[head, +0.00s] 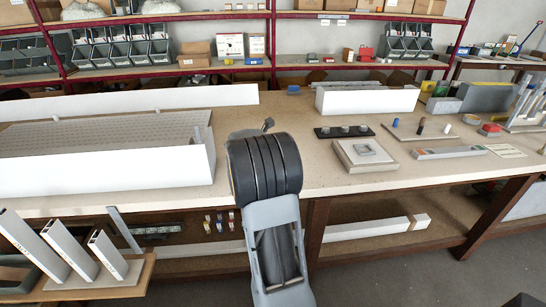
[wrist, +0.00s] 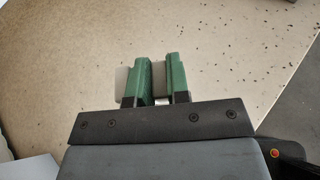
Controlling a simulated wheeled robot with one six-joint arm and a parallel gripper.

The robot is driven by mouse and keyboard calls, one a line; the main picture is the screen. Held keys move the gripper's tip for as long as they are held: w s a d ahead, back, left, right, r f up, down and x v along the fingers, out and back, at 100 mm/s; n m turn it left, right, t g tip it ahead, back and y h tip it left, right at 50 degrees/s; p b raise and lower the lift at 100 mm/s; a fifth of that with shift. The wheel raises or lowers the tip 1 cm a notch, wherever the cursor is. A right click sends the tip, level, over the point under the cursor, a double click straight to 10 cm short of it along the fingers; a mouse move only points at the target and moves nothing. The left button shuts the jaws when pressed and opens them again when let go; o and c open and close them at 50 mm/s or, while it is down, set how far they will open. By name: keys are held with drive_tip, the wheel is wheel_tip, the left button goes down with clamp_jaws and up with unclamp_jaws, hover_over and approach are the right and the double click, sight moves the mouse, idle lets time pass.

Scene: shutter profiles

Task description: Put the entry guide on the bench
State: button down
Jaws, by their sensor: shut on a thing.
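In the wrist view, the two green fingers of my gripper (wrist: 160,78) are shut on a small grey piece, which I take to be the entry guide (wrist: 123,84). Its grey edge shows to the left of the left finger, and the fingers hide most of it. The pale speckled bench top (wrist: 230,40) lies beneath the fingers; I cannot tell whether the piece touches it. In the head view my arm hides the gripper and most of what it holds. The bench (head: 290,130) extends to both sides of my arm.
A long white box profile (head: 130,175) lies along the left front of the bench. A pale block with a grey fitting (head: 365,155), a black strip with knobs (head: 343,131) and a white beam (head: 367,99) are to the right. Bare bench shows between them and my arm.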

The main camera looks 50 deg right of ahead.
drive_tip(key=shift+f, duration=1.55)
drive_tip(key=shift+f+b, duration=0.2)
drive_tip(key=shift+b, duration=0.1)
drive_tip(key=c, duration=1.1)
unclamp_jaws()
drive_tip(key=shift+a+r, duration=0.15)
drive_tip(key=shift+r, duration=0.15)
drive_tip(key=v, duration=1.2)
drive_tip(key=s+a+f+m+y, duration=0.1)
drive_tip(key=s+a+m+y, duration=0.3)
drive_tip(key=a, duration=0.5)
drive_tip(key=s+a+f+m+t+y, duration=0.1)
drive_tip(key=s+a+f+m+y, duration=0.1)
drive_tip(key=s+a+m+y, duration=0.3)
drive_tip(key=s+a+f+m+y, duration=0.1)
drive_tip(key=s+a+m+y, duration=0.3)
drive_tip(key=a+m, duration=0.6)
drive_tip(key=shift+s+a+f+t+y+p, duration=0.3)
drive_tip(key=shift+a+t+y+p, duration=0.1)
drive_tip(key=shift+a, duration=1.05)
